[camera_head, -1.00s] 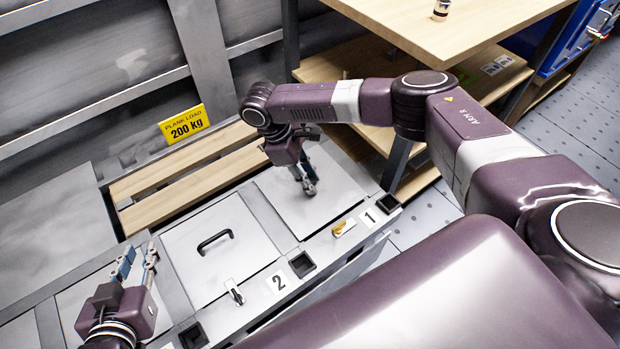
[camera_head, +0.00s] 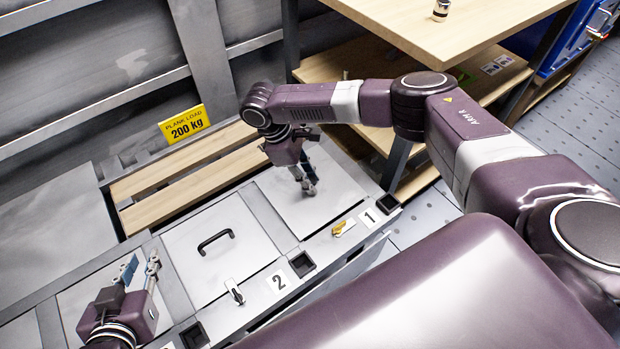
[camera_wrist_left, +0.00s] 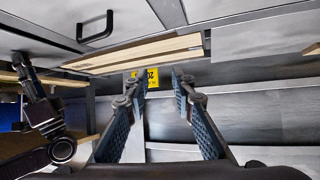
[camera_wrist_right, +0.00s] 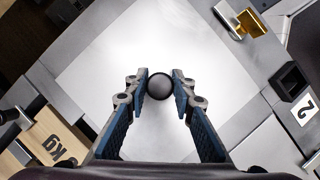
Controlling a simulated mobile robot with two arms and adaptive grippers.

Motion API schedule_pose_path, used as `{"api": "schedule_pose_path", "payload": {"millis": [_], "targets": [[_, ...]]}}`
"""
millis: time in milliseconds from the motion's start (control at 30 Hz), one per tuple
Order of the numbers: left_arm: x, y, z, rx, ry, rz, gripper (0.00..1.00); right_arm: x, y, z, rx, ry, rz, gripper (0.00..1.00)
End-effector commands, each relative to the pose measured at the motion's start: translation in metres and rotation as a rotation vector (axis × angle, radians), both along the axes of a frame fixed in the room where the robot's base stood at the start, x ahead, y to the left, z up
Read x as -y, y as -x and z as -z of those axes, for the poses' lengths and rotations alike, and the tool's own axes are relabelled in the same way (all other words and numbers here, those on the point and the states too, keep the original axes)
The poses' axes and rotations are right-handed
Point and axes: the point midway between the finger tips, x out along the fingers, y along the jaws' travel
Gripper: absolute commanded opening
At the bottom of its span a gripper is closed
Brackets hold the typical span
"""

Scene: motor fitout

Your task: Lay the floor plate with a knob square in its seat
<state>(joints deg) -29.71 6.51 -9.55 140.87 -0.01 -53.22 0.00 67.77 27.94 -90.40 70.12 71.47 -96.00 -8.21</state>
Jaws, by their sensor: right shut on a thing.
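The floor plate with a knob (camera_head: 335,185) is a light grey square beside the label 1, lying flat or nearly so at its place in the floor frame. Its dark round knob (camera_wrist_right: 159,87) shows in the right wrist view. My right gripper (camera_head: 307,188) points down over the plate's middle and is shut on the knob, with one finger on each side of it. The fingers hide the knob in the head view. I cannot tell whether every plate edge is fully down. My left gripper (camera_head: 141,268) is open and empty, left of the handled plate.
A plate with a black bar handle (camera_head: 216,242) lies beside label 2. A yellow latch (camera_head: 343,228) and a silver latch (camera_head: 234,291) sit on the front rail with black square sockets (camera_head: 302,264). Wooden planks (camera_head: 190,190) lie behind. A wooden table (camera_head: 450,25) stands at back right.

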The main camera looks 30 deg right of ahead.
Motion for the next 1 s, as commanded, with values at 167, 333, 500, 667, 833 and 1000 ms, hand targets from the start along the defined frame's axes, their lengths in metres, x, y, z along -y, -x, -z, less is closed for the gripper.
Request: {"api": "schedule_pose_path", "payload": {"millis": [167,333,500,667,833,1000], "targets": [[-0.001,0.003,0.003,-0.017,-0.005,-0.001,0.23,0.0,-0.001,-0.001,0.001,0.0,0.0,0.0],[-0.002,0.005,0.005,-0.029,-0.008,-0.002,0.23,0.0,-0.001,-0.001,0.001,0.0,0.0,0.0],[-0.003,0.007,0.007,-0.041,-0.011,-0.003,0.23,0.0,-0.001,-0.001,0.001,0.0,0.0,0.0],[-0.004,0.009,0.01,-0.056,-0.014,-0.003,0.23,0.0,-0.001,-0.001,0.001,0.0,0.0,0.0],[-0.004,0.011,0.011,-0.064,-0.016,-0.004,0.23,0.0,-0.001,-0.001,0.001,0.0,0.0,0.0],[-0.005,0.011,0.012,-0.069,-0.017,-0.004,0.23,0.0,-0.001,-0.001,0.001,0.0,0.0,0.0]]}}
